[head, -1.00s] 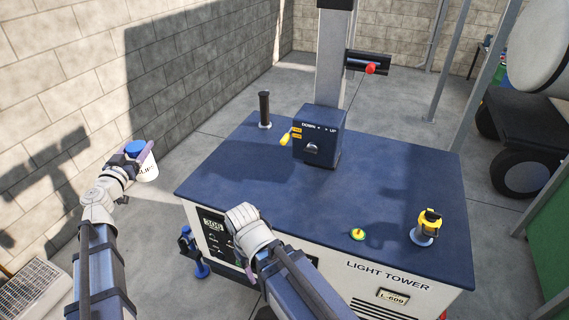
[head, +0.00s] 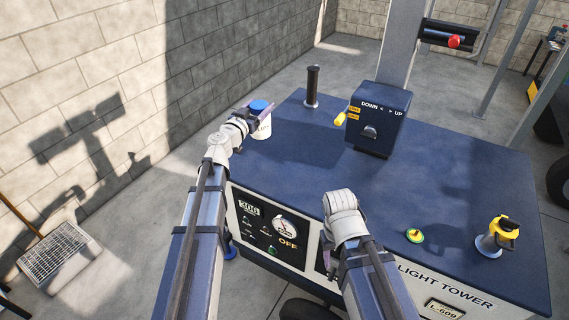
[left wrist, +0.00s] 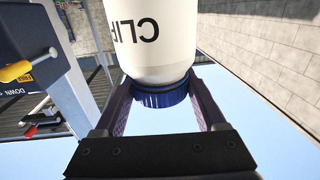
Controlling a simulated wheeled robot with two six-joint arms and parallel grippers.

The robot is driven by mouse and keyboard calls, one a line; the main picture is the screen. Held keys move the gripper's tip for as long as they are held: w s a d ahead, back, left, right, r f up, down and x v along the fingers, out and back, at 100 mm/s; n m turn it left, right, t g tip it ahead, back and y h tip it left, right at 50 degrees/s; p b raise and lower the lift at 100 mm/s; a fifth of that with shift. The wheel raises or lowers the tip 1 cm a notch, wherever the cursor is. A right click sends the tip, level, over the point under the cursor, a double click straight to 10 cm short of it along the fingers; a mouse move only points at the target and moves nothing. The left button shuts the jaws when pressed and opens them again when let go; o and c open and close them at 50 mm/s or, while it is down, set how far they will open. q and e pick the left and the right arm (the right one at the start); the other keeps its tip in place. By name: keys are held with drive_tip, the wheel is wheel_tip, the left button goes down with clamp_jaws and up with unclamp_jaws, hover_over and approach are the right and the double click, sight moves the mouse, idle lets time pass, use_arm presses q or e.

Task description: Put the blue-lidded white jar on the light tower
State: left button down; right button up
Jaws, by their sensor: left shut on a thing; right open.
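The blue-lidded white jar (head: 263,125) is at the left edge of the light tower's dark blue top (head: 300,160) in the head view. My left gripper (head: 258,110) is shut on it. In the left wrist view the jar (left wrist: 153,40) fills the upper middle, its blue lid (left wrist: 161,97) between the two fingers (left wrist: 161,108); part of its lettering shows. I cannot tell whether the jar touches the top.
The left-middle of the top is clear. A block wall (head: 90,90) stands at left.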

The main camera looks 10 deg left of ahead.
use_arm(q)
drive_tip(key=shift+w+f+b, duration=0.2)
drive_tip(key=shift+f+b, duration=0.5)
drive_tip(key=shift+f, duration=0.6)
use_arm(e)
drive_tip(key=shift+f, duration=1.35)
use_arm(q)
drive_tip(key=shift+f, duration=0.1)
wheel_tip(320, 180, down, 10)
drive_tip(key=b, duration=1)
use_arm(e)
wheel_tip(320, 180, down, 10)
use_arm(q)
drive_tip(key=shift+f, duration=0.1)
unclamp_jaws()
use_arm(e)
drive_tip(key=shift+f, duration=0.1)
use_arm(q)
drive_tip(key=v, duration=1.2)
drive_tip(key=shift+r, duration=0.2)
